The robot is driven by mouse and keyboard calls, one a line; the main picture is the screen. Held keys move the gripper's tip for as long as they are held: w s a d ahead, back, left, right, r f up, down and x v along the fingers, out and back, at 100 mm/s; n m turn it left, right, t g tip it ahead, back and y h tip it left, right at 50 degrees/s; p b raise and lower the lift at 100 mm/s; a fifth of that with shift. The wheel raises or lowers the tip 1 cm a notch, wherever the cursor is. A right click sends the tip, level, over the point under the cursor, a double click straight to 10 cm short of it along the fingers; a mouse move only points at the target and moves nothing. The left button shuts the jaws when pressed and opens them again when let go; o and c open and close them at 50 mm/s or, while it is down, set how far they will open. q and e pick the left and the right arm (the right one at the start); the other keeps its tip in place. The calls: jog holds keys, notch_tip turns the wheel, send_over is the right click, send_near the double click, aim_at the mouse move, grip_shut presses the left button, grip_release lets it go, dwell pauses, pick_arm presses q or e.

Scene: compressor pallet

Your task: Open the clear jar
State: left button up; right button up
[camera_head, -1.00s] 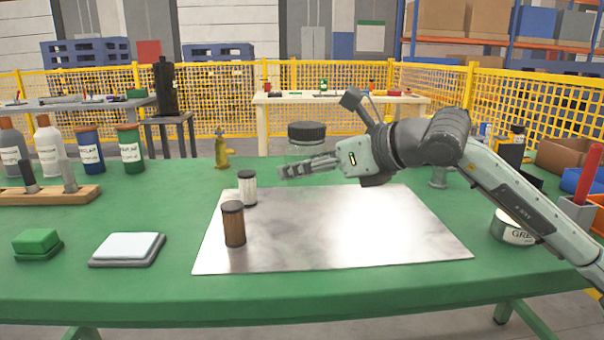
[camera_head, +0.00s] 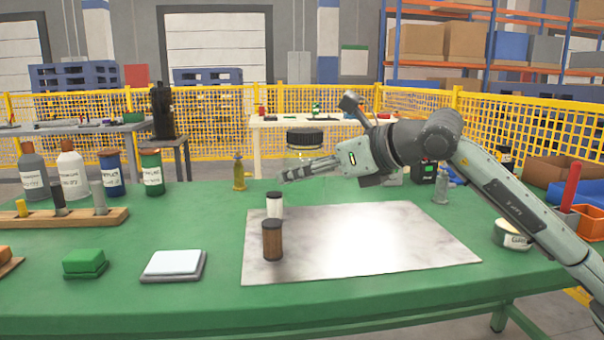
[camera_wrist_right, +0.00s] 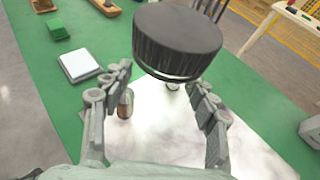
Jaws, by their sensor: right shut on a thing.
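The clear jar with a ribbed black lid (camera_head: 305,137) is in my right gripper (camera_head: 290,173). Its see-through body (camera_head: 300,157) is faint in the head view, above the fingers. The gripper is shut on the jar and holds it up over the far part of the green table. In the right wrist view the lid (camera_wrist_right: 178,40) is large and sits on the jar between and beyond the two fingers (camera_wrist_right: 165,100). The clear body hardly shows there. My left gripper is not in view.
A brown jar (camera_head: 272,241) and a white jar (camera_head: 274,206), both dark-lidded, stand at the left of the shiny mat (camera_head: 420,240). Several bottles, a wooden rack (camera_head: 75,219) and a white pad (camera_head: 173,262) are at left. A labelled tin (camera_head: 510,234) is at right.

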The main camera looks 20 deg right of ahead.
jog(key=shift+r, duration=0.1)
jog(key=o, duration=0.6)
jog(key=c, duration=1)
jog(key=shift+c, duration=0.2)
